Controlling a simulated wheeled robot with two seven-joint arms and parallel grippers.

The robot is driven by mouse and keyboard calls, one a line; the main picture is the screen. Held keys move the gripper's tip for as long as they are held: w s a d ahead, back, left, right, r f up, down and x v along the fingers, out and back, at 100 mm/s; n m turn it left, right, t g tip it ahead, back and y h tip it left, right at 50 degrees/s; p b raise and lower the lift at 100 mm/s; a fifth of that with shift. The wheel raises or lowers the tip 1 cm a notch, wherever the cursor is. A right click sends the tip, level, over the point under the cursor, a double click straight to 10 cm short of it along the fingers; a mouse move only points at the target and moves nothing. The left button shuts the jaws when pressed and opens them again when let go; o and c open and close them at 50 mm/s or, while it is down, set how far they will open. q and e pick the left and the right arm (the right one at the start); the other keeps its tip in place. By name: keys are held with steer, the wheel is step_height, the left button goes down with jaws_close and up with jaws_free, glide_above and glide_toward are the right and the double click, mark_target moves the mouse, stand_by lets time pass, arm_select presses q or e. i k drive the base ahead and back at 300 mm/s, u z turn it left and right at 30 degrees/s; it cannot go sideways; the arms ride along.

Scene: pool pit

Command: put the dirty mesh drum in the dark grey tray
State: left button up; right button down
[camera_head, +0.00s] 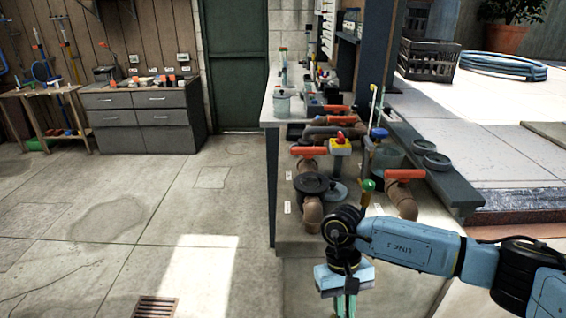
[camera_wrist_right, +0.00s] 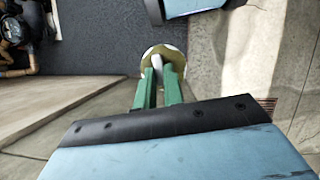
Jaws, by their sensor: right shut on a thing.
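My right gripper (camera_head: 346,308) is low at the front of the counter in the head view, pointing down, its tips cut off by the lower edge. In the right wrist view its green fingers (camera_wrist_right: 160,80) are shut on a small round thing, olive with a whitish rim, seen end-on; it looks like the dirty mesh drum (camera_wrist_right: 176,56). The fingers hide part of it. The drum cannot be made out in the head view. I cannot pick out the dark grey tray with certainty in either view. My left gripper is not in view.
The counter (camera_head: 289,112) holds brown pipes with red-orange handles (camera_head: 404,174) and a black round cap (camera_head: 311,183). A dark grey ledge (camera_head: 459,197) with two round grey pieces runs along its right. A floor grate (camera_head: 156,306) lies lower left; the floor there is clear.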

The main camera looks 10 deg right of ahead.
mark_target(296, 132)
steer(key=u, duration=0.75)
steer(key=i, duration=3.6)
steer(key=z, duration=3)
